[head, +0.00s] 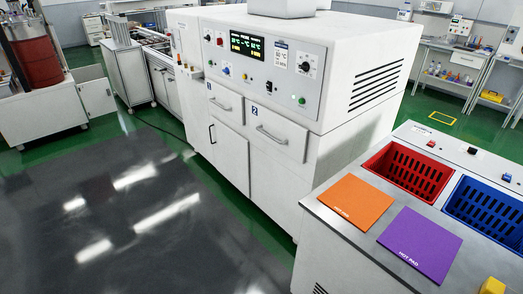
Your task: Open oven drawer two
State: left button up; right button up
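The white oven cabinet (345,85) stands in the middle of the head view, with a control panel (262,62) and a lit display on its front. Oven drawer two (282,135) is the right one of two drawers below the panel. It bears a blue label "2" and a horizontal bar handle (271,135), and its front looks shut, flush with the cabinet. The left drawer (225,102) also looks shut and has a similar handle. Neither of my grippers is in the head view.
A counter at the right holds an orange pad (349,202), a purple hot pad (419,245), a red basket (405,170) and a blue basket (488,210). A cupboard door (229,152) lies below the left drawer. The dark floor (130,220) before the oven is clear.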

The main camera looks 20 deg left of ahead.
aim_at(290, 138)
jog(key=u, duration=0.85)
jog(key=i, duration=1.2)
jog(key=z, duration=0.85)
jog(key=i, duration=0.5)
jog(key=z, duration=0.45)
